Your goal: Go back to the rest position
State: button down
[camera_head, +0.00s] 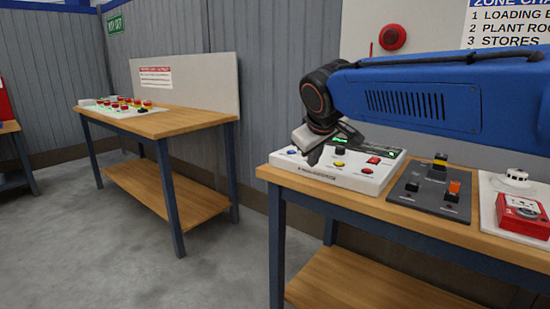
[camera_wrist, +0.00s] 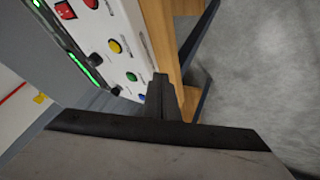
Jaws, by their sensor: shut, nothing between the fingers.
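My gripper (camera_head: 326,147) is above the left end of the white control panel (camera_head: 347,178) on the near workbench. Its fingers are shut with nothing between them. In the wrist view the shut fingers (camera_wrist: 161,88) show as one dark shape beside the edge of the white panel (camera_wrist: 131,42), which carries red, yellow, green and blue buttons and a green light strip. I cannot tell exactly how high the fingertips are above the panel. My blue arm reaches in from the right in the head view.
The near workbench (camera_head: 312,191) also bears a dark switch plate (camera_head: 425,198) and a white board with a red call point (camera_head: 522,215). A second wooden bench (camera_head: 180,121) with a button panel stands at the left. Grey floor (camera_head: 110,254) is clear between and before them.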

jog(key=s+d+f+m+g, duration=0.1)
jog(key=s+d+f+m, duration=0.1)
jog(key=s+d+f, duration=0.35)
jog(key=s+d+f+m+g, duration=0.1)
jog(key=s+d+f, duration=0.2)
jog(key=s+d, duration=0.55)
jog(key=s+d+f+m, duration=0.2)
jog(key=s+f, duration=0.5)
jog(key=s, duration=0.1)
jog(key=s+d+f+m+g, duration=0.1)
jog(key=s+d+f+m, duration=0.1)
jog(key=s+f, duration=0.5)
jog(key=shift+s+d, duration=0.35)
jog(key=shift+s, duration=0.65)
